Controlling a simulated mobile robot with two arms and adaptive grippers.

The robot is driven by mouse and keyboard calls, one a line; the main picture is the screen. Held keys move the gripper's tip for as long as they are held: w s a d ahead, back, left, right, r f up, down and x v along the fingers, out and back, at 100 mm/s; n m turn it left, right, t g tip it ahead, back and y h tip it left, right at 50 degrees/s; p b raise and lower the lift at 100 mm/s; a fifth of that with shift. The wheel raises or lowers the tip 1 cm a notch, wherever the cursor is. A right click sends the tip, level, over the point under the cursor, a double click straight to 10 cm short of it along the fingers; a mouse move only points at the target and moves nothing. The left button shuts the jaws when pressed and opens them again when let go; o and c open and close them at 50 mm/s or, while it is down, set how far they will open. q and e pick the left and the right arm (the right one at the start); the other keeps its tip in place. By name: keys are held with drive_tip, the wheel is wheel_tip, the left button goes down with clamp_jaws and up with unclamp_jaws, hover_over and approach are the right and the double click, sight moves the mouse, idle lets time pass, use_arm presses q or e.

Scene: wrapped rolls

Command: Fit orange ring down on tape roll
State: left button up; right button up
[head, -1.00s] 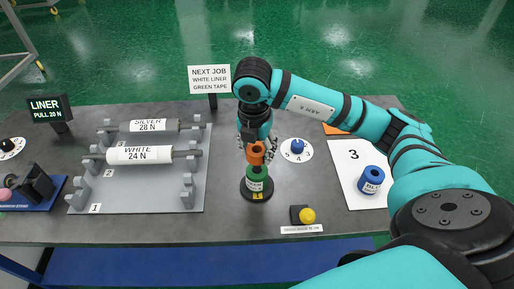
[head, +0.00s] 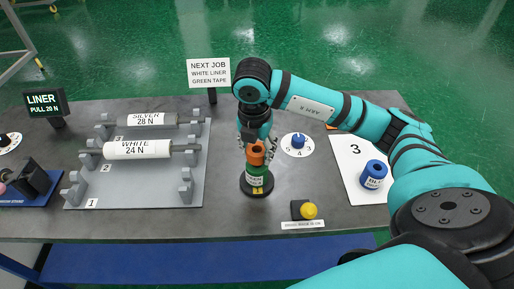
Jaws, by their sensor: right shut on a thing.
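I cannot tell from here whether the ring is seated or only touching. My right gripper (head: 254,143) points down and is shut on the orange ring; its fingers are partly hidden by the wrist. My left gripper is not in view.
A blue roll (head: 373,174) stands on a white mat (head: 349,192) at right. A grey rack (head: 135,192) with silver and white rolls fills the left. A sign (head: 209,73) stands behind.

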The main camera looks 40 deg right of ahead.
sight(255, 153)
drive_tip(key=shift+f+b, duration=1)
drive_tip(key=shift+f, duration=0.25)
drive_tip(key=o, duration=1.4)
drive_tip(key=shift+c, duration=0.2)
drive_tip(key=r, duration=0.8)
drive_tip(key=a+r, duration=0.1)
drive_tip(key=r, duration=0.3)
drive_tip(key=shift+s, duration=0.4)
